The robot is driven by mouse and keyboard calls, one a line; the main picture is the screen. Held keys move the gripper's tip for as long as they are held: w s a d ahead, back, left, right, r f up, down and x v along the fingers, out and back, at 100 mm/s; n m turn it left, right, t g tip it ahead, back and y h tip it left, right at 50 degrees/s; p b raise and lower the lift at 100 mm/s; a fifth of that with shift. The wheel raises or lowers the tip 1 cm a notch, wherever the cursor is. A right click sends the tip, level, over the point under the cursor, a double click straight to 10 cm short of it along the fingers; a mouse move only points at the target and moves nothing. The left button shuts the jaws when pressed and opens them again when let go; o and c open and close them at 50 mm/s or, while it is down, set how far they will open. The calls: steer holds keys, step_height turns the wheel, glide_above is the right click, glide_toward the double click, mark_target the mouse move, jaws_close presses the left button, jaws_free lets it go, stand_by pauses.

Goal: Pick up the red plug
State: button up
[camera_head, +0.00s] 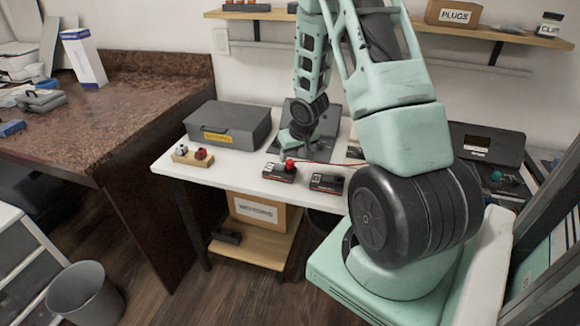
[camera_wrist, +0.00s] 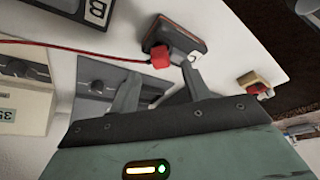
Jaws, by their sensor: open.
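A red plug (camera_head: 289,163) on a red cable sits at a small dark module (camera_head: 280,174) on the white table. In the wrist view the red plug (camera_wrist: 160,58) shows at the module's (camera_wrist: 182,40) near end, with its cable running left. My gripper (camera_head: 303,134) is over the table just behind the module in the head view. In the wrist view my gripper (camera_wrist: 159,72) is open, its two fingers spread either side of the plug's line. The plug appears just beyond or near the fingertips; I cannot tell whether they touch it.
A wooden block (camera_head: 190,157) with a red and a dark piece stands at the table's left. A grey case (camera_head: 228,125) is behind it. A second dark module (camera_head: 327,182) lies right of the first. A dark panel (camera_head: 320,118) stands behind my gripper.

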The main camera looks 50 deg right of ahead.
mark_target(290, 161)
steer(key=shift+x, duration=1.6)
steer(key=shift+a, duration=0.15)
jaws_close()
step_height(290, 161, up, 10)
steer(key=p, duration=0.1)
steer(key=shift+p, duration=0.4)
